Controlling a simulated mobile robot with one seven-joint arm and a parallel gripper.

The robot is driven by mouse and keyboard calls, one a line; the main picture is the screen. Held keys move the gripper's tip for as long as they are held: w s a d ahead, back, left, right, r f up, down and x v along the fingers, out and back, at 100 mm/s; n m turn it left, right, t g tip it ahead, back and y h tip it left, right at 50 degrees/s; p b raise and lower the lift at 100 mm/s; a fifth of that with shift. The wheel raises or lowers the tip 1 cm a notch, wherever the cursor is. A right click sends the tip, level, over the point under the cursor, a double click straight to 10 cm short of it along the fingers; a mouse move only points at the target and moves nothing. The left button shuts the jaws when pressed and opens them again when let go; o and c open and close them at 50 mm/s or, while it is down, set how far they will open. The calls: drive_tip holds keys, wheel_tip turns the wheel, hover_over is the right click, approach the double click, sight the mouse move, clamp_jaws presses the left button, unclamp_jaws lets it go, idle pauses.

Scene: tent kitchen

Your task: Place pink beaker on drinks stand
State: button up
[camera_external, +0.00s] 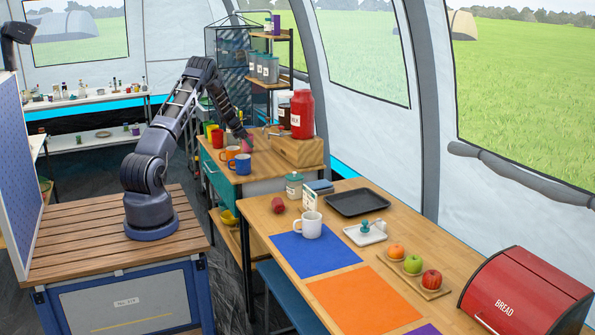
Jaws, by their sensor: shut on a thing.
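My arm reaches to the right over the wooden-topped stand with teal drawers (264,174), which seems to be the drinks stand. My gripper (246,139) points down over its back part. It is shut on the pink beaker (247,147), a small pink shape just below the fingers. The beaker is small and partly covered by the gripper. I cannot tell whether it touches the top or hangs just above it.
On the stand are a red mug (217,138), an orange mug (231,154) and a blue mug (242,165). A wooden box (298,152) with a red milk can (302,115) stands right of the gripper. A shelf rack (270,85) rises behind.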

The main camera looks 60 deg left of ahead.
drive_tip(key=shift+f, duration=0.25)
drive_tip(key=shift+f, duration=0.15)
drive_tip(key=o, duration=1)
drive_tip(key=shift+c, duration=0.2)
drive_tip(key=v, duration=1.2)
